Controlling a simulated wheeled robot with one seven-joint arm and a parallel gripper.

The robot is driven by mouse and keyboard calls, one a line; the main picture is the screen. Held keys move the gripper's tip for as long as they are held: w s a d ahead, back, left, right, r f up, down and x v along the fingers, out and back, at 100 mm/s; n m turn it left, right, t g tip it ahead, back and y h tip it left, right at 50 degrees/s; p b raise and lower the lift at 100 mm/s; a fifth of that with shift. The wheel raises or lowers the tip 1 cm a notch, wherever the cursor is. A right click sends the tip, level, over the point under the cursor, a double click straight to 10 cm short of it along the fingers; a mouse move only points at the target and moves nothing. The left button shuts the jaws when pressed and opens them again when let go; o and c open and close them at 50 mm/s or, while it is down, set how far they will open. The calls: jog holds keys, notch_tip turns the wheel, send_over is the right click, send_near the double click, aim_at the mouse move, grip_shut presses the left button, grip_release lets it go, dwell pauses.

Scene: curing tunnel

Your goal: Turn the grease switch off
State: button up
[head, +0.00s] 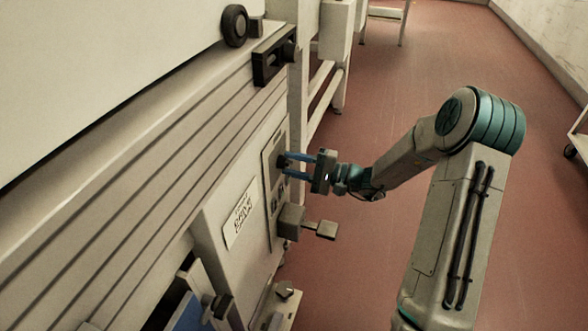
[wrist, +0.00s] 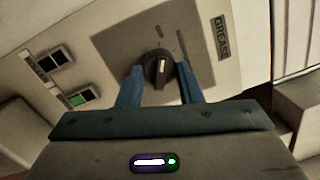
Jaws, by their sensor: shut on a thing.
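In the head view my gripper (head: 286,164) reaches left to the panel plate (head: 270,175) on the machine's side, and the fingers hide most of the knob there. Short dark marks show on the plate beside the knob.
Two small rocker switches, one dark (wrist: 56,59) and one green (wrist: 82,98), sit left of the plate in the wrist view. A box with a protruding block (head: 291,222) sticks out below my gripper. The red floor (head: 400,80) to the right is open.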

jog(key=shift+n+b, duration=0.3)
jog(key=shift+n, duration=0.3)
jog(key=o, duration=1)
jog(key=shift+c, duration=0.2)
jog(key=p+v, duration=0.4)
jog(key=v, duration=1)
jog(key=shift+w, duration=0.15)
jog(key=shift+r, duration=0.2)
